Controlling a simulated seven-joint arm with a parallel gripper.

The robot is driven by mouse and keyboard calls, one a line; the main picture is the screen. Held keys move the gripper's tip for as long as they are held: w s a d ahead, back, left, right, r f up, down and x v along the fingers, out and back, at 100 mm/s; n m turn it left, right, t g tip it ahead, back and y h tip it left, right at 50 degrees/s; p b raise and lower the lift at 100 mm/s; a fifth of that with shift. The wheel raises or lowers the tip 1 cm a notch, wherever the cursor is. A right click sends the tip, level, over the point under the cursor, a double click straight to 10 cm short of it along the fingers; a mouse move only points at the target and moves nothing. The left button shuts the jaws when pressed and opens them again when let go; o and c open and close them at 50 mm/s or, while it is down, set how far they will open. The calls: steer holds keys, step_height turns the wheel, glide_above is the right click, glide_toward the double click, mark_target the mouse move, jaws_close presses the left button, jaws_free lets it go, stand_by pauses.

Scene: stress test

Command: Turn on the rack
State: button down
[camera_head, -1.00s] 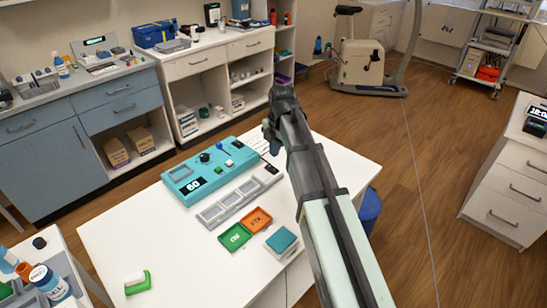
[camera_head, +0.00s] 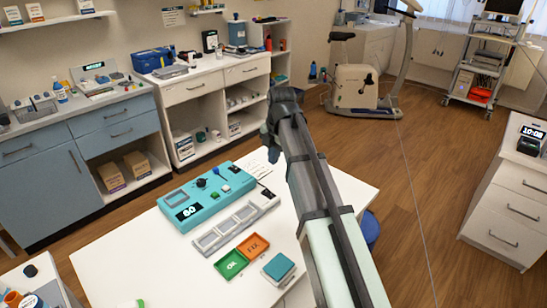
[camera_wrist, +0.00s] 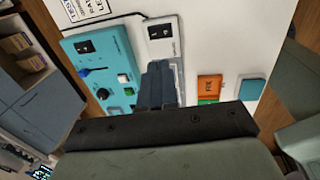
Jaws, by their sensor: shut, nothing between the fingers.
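A long grey rack (camera_head: 225,241) with several pale windows lies on the white table in the head view. A black switch (camera_head: 266,194) sits at its far end; the wrist view shows this switch (camera_wrist: 160,31) on the rack's grey end plate. A teal device (camera_head: 185,198) with a lit number display, a dark knob, a blue lever and a green button lies alongside the rack. It has its own black switch (camera_wrist: 84,46) in the wrist view. My gripper (camera_head: 272,153) is shut and empty near the far table edge. In the wrist view its fingers (camera_wrist: 159,66) overlap the rack, hiding part of it; contact cannot be told.
A green tray (camera_head: 231,264), an orange tray (camera_head: 253,246) and a teal-topped box (camera_head: 279,267) lie near the rack's front. Printed paper (camera_head: 258,169) lies past the teal device. The table's (camera_head: 130,250) left part is mostly clear. Cabinets line the wall behind.

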mark_target(266, 190)
steer(key=shift+w+a, duration=0.5)
steer(key=shift+a, duration=0.05)
steer(key=f, duration=0.4)
steer(key=w+a+f, duration=0.1)
steer(key=f, duration=0.9)
steer(key=shift+w+a, duration=0.15)
